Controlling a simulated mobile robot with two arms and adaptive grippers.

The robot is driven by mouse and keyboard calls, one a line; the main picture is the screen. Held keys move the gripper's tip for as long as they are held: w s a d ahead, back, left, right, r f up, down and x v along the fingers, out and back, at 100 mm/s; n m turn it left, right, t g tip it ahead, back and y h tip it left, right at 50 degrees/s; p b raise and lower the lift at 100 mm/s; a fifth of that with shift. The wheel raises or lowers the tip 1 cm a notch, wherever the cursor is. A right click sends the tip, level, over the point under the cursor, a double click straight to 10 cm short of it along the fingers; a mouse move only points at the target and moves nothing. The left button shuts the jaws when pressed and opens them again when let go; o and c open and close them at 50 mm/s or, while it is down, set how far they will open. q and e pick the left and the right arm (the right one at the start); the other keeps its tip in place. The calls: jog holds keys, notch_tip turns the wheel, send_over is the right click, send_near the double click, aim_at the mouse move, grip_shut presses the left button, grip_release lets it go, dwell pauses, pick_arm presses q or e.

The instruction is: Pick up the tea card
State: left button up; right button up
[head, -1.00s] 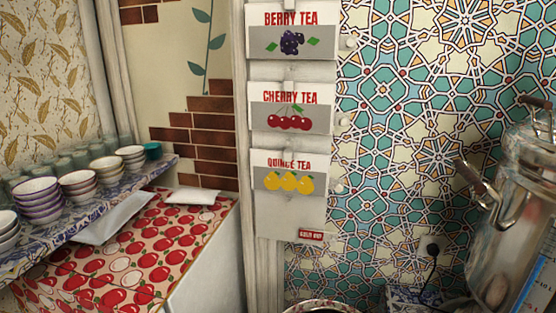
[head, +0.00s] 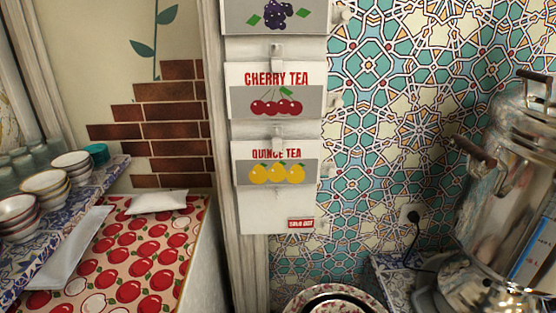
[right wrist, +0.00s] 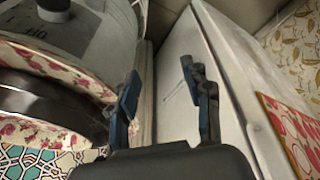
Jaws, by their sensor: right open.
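Several tea cards hang in a column on a white board on the wall in the head view. The top one, with purple berries (head: 273,16), is cut off by the frame's upper edge. Below it hang the cherry tea card (head: 276,92) and the quince tea card (head: 277,165). A small red "sold out" tag (head: 300,224) is low on the board. My right gripper (right wrist: 158,82) is open and empty in the right wrist view, beside a white cabinet side. Neither gripper shows in the head view.
A metal samovar (head: 505,200) stands at right. A floral-rimmed dish (head: 335,298) is below the cards. At left are a shelf (head: 70,225) with stacked bowls (head: 45,185) and a counter with a red apple-pattern cover (head: 150,240).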

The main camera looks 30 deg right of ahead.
jog(key=w+r+n+t, duration=0.1)
jog(key=w+r+n, duration=0.15)
jog(key=r, duration=0.45)
jog(key=n+t+h, duration=1)
jog(key=n+t, duration=0.1)
jog(key=n, duration=1.4)
send_near(277, 144)
jog(key=p+x, duration=0.2)
jog(key=x, duration=0.2)
jog(key=shift+d+r, duration=0.15)
jog(key=shift+d, duration=0.05)
jog(key=shift+w+d+r+m+p, duration=0.1)
jog(key=shift+w+d+m+p, duration=0.2)
jog(key=shift+w, duration=0.15)
jog(key=p+x, duration=0.1)
jog(key=x, duration=0.2)
jog(key=shift+w, duration=0.3)
jog(key=shift+w+d+f+y, duration=0.25)
jog(key=shift+w+y, duration=0.05)
jog(key=shift+w, duration=0.05)
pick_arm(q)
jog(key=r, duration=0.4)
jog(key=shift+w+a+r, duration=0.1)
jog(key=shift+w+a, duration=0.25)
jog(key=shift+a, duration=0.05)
pick_arm(e)
jog(key=shift+s, duration=0.1)
jog(key=shift+c, duration=0.4)
